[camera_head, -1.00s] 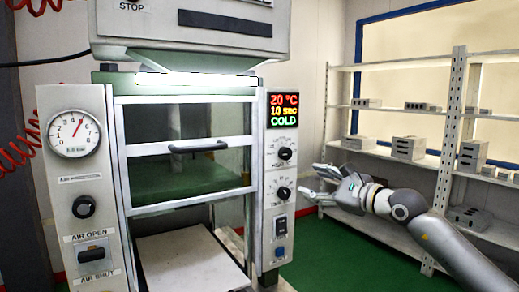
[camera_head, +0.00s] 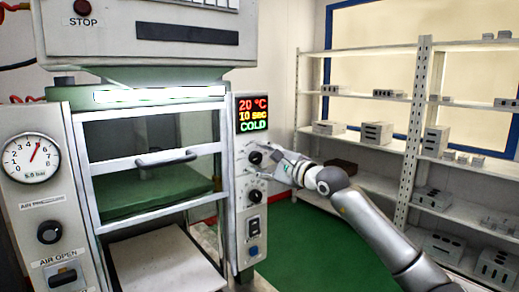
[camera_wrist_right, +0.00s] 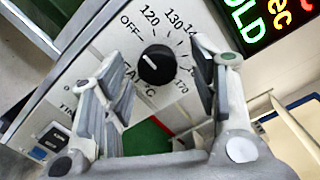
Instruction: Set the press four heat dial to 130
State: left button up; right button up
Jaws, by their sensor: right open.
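The heat dial (camera_head: 255,157) is a round black knob on the press's right panel, just below the display (camera_head: 251,114), which reads 20 °C, 10 sec and COLD. In the right wrist view the dial (camera_wrist_right: 157,66) is ringed by the marks OFF, 120, 130, 140 and 170. Its white pointer line points toward OFF. My right gripper (camera_wrist_right: 158,60) is open, with one finger on each side of the dial; contact cannot be told. In the head view the right gripper (camera_head: 265,163) is at the dial, coming from the right. My left gripper is not in view.
A second black knob (camera_head: 254,196), a dark switch (camera_head: 254,226) and a blue button (camera_head: 253,250) sit below the dial. A pressure gauge (camera_head: 31,158) is at the far left. Shelves (camera_head: 424,117) with grey moulds stand right. Green floor (camera_head: 310,245) is clear.

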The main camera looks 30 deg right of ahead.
jog(key=shift+w+a, duration=0.15)
jog(key=shift+w, duration=0.6)
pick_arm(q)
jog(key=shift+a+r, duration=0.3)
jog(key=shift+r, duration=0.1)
pick_arm(e)
jog(key=shift+c, duration=0.4)
jog(key=shift+s, duration=0.1)
jog(key=c, duration=1)
jog(key=shift+o, duration=0.2)
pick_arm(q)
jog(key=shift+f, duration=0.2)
